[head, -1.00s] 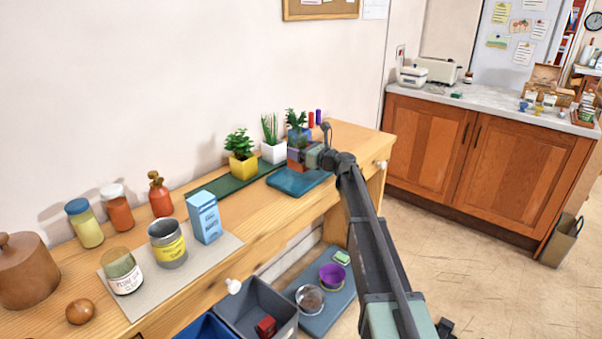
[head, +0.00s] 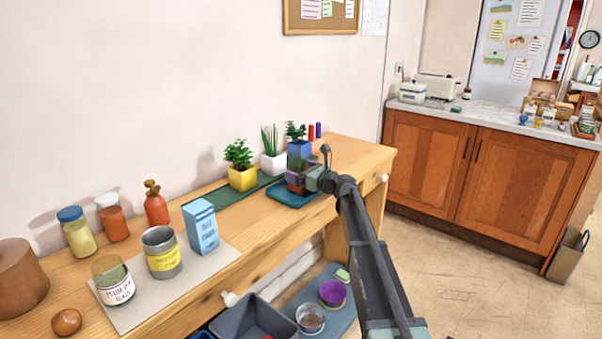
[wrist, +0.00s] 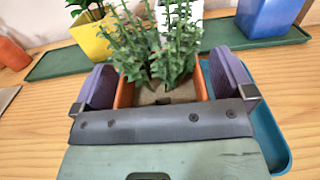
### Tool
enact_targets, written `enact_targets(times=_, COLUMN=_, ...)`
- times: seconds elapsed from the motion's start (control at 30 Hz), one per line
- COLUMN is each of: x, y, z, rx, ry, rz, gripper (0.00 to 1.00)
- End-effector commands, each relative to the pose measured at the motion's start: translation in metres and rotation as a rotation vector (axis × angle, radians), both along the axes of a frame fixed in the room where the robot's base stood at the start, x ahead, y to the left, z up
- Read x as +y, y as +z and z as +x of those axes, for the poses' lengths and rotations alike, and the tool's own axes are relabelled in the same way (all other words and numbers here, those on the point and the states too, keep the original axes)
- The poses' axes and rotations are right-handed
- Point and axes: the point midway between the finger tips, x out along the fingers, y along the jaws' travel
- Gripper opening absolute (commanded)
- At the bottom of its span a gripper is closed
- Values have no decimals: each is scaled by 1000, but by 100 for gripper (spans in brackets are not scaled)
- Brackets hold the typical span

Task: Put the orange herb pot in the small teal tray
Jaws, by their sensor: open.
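The orange herb pot (wrist: 203,88), with bushy green sprigs and brown soil, stands between the fingers of my gripper (wrist: 165,88) in the wrist view. The fingers are open, one on each side of it; whether they touch it is not clear. In the head view my gripper (head: 302,178) is low over the small teal tray (head: 284,200) and hides most of the pot. The tray's right side shows in the wrist view (wrist: 273,142). The pot appears upright and within the tray's outline, but its base is hidden.
Behind, a long green tray (head: 218,196) holds a yellow plant pot (head: 242,179), a white one (head: 273,164) and a blue one (head: 299,150). A blue box (head: 201,227), tins and jars stand to the left on the wooden bench. Bench wood is bare right of the teal tray.

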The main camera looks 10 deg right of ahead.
Motion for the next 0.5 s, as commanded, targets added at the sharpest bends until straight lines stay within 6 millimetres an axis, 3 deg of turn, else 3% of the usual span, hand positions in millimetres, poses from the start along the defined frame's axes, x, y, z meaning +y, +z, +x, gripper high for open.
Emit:
enact_targets(times=0.17, x=-9, y=3, z=-12, rx=0, ry=-2, rz=0, gripper=100)
enact_targets(times=0.5, x=-64, y=3, z=-78, rx=0, ry=-2, rz=0, gripper=100)
